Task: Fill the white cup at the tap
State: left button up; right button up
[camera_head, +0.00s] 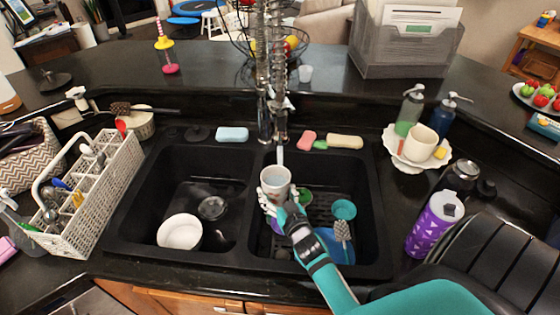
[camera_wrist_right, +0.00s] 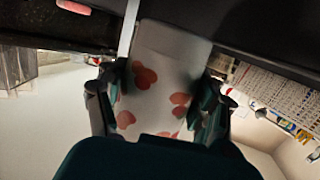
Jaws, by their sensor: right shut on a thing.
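The white cup (camera_head: 275,179) with red spots is held upright over the right sink basin, just below the tap (camera_head: 280,110). My right gripper (camera_head: 276,196) is shut on it, and the cup also shows between the fingers in the right wrist view (camera_wrist_right: 160,75). A pale stream-like strip (camera_head: 280,155) hangs from the tap down to the cup's far rim. In the right wrist view this strip (camera_wrist_right: 129,28) runs beside the cup's left edge. I cannot tell whether it enters the cup, nor how full the cup is. My left gripper is not in view.
The right basin (camera_head: 372,215) holds a teal bowl (camera_head: 344,209), a brush (camera_head: 342,232) and a blue dish. A white bowl (camera_head: 180,232) lies in the left basin. A purple tumbler (camera_head: 434,222) stands right of the sink, and a white rack (camera_head: 92,190) stands left.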

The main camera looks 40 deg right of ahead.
aim_at(270, 168)
jog(key=shift+r+p, duration=3.05)
jog(key=shift+r, duration=1.5)
